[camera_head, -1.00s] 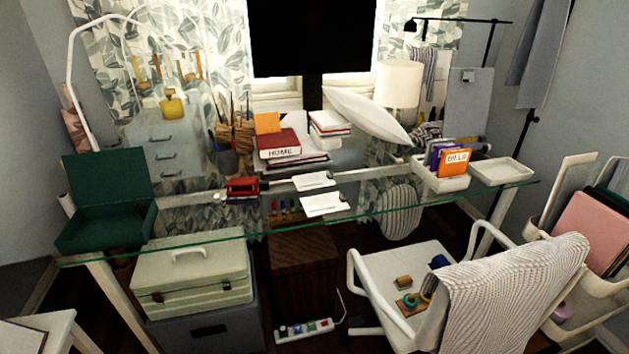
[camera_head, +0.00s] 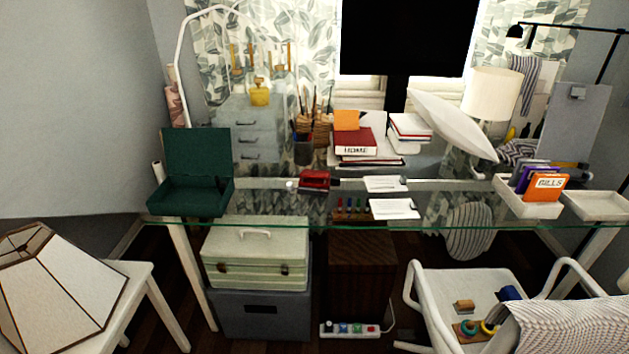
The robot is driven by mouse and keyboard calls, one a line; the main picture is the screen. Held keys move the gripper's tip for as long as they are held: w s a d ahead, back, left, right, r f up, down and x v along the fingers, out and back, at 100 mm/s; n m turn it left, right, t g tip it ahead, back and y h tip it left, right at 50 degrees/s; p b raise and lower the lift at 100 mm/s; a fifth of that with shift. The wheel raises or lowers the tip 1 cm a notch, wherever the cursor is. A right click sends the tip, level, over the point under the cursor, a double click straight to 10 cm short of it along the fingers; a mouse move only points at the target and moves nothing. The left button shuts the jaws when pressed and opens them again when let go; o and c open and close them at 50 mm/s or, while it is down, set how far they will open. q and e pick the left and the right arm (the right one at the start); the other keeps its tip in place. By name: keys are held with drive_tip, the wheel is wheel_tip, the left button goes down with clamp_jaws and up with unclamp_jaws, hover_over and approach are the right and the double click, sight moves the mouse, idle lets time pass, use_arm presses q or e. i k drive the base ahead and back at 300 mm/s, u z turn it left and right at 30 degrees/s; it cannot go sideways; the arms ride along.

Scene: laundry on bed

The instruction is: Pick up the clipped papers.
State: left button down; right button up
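Two white sheets of paper lie flat on the glass desk, one behind the other, right of its middle. The rear clipped papers (camera_head: 384,184) have a small dark piece at their right end. The front clipped papers (camera_head: 393,208) are slightly larger, with a small dark spot at the right end that looks like a clip. Neither of my grippers shows in the head view, so I cannot see their state.
The glass desk (camera_head: 270,222) holds an open green box (camera_head: 195,195), a red item (camera_head: 314,180), a red HOME book (camera_head: 356,143), an orange BILLS folder (camera_head: 546,187) and a white tray (camera_head: 597,206). A white chair (camera_head: 465,290) stands in front at right; a lampshade (camera_head: 58,290) is at left.

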sight(375, 183)
drive_tip(key=z, duration=0.05)
drive_tip(key=i, duration=0.6)
drive_tip(key=z, duration=1.1)
